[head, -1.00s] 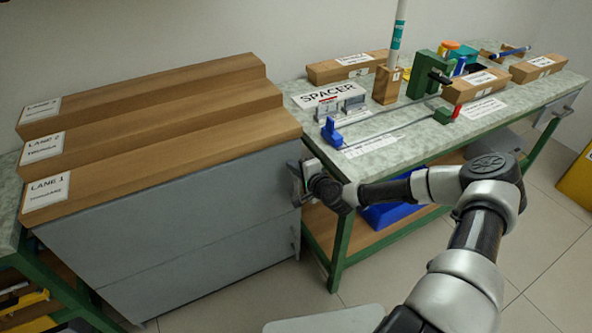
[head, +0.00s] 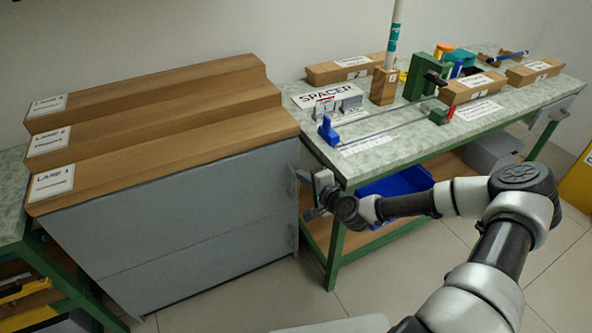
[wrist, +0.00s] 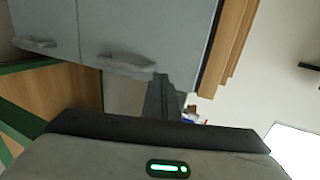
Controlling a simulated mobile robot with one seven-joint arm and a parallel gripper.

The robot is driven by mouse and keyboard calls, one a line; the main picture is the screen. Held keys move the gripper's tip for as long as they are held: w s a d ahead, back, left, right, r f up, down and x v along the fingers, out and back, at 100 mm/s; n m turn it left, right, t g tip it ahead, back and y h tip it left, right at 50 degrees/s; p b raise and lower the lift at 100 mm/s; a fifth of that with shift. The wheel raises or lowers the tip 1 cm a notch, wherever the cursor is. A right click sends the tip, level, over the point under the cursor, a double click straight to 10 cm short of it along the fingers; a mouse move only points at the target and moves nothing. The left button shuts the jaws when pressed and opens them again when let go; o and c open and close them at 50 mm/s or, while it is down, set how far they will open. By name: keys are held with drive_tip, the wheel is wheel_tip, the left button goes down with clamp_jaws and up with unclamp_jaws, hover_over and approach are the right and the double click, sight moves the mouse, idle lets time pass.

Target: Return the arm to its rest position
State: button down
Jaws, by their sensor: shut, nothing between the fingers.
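My gripper (head: 306,194) is in front of the gap between the grey cabinet and the workbench, below the bench top, in the head view. Its fingers point left toward the cabinet's right end and look empty. In the wrist view the closed dark fingers (wrist: 161,98) show against the grey cabinet front (wrist: 150,35). I cannot tell whether they touch the cabinet. My arm reaches in from the lower right of the head view.
The grey cabinet (head: 180,225) carries stepped wooden lanes (head: 165,155). The green-framed workbench (head: 400,150) holds a SPACER sign (head: 327,97), several wooden blocks and a green fixture (head: 424,75). A blue bin (head: 400,187) sits on its lower shelf. Open tiled floor (head: 440,260) lies in front.

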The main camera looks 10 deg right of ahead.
drive_tip(key=s+r+n+g+h, duration=0.1)
drive_tip(key=s+r+n+g, duration=0.1)
drive_tip(key=s+n+g, duration=0.65)
drive_tip(key=s+d+r+n+h, duration=0.15)
drive_tip(key=s+r, duration=0.25)
drive_tip(key=r, duration=0.4)
drive_tip(key=s+r+n+h+p, duration=0.1)
drive_tip(key=s+r+n+h, duration=0.1)
drive_tip(key=s+r, duration=0.35)
drive_tip(key=s+d+r+n+h, duration=0.1)
drive_tip(key=s+r+h, duration=0.1)
drive_tip(key=r, duration=0.7)
drive_tip(key=s+a+r+n+y, duration=0.1)
drive_tip(key=s+r, duration=0.3)
drive_tip(key=s, duration=0.4)
drive_tip(key=s+a+r+y, duration=0.1)
drive_tip(key=s+r, duration=0.3)
drive_tip(key=s, duration=0.4)
wheel_tip(320, 180, up, 19)
drive_tip(key=p, duration=1.8)
drive_tip(key=shift+s+d+r+p, duration=0.15)
drive_tip(key=shift+p, duration=0.15)
drive_tip(key=shift+t+h, duration=0.25)
